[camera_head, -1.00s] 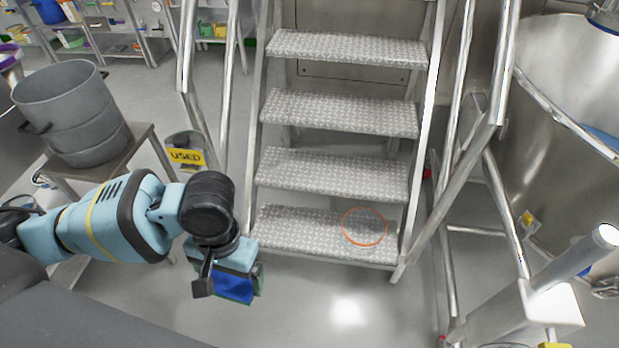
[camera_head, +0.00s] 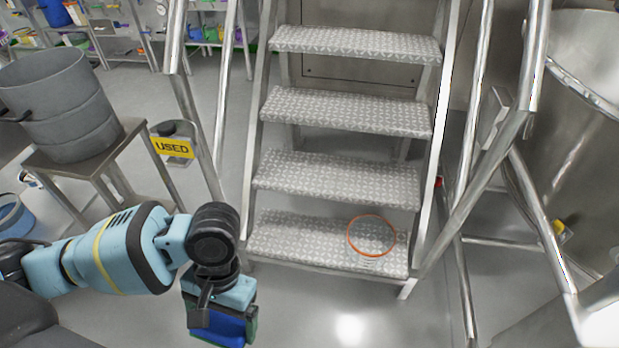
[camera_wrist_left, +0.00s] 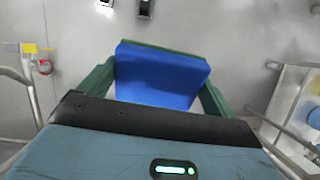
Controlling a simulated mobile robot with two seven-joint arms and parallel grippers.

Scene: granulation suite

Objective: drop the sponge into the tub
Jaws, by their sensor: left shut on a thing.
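The sponge (camera_head: 217,326) is a blue block with a green layer along one face. My left gripper (camera_head: 219,308) is shut on it and holds it in the air above the floor, left of the steps. In the left wrist view the sponge (camera_wrist_left: 162,77) sits between the two green fingers. A small grey open container (camera_head: 176,129) with a yellow USED sign (camera_head: 172,148) is by the left stair rail, beyond my gripper. A blue round vessel (camera_head: 14,218) is cut off at the left edge. I cannot tell which is the tub. My right gripper is out of view.
A large grey ribbed drum (camera_head: 62,105) stands on a steel table (camera_head: 100,153) at left. Metal steps (camera_head: 335,180) with rails fill the middle, an orange ring (camera_head: 371,236) showing at the lowest step. A big steel vessel (camera_head: 580,130) stands right. Floor before the steps is clear.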

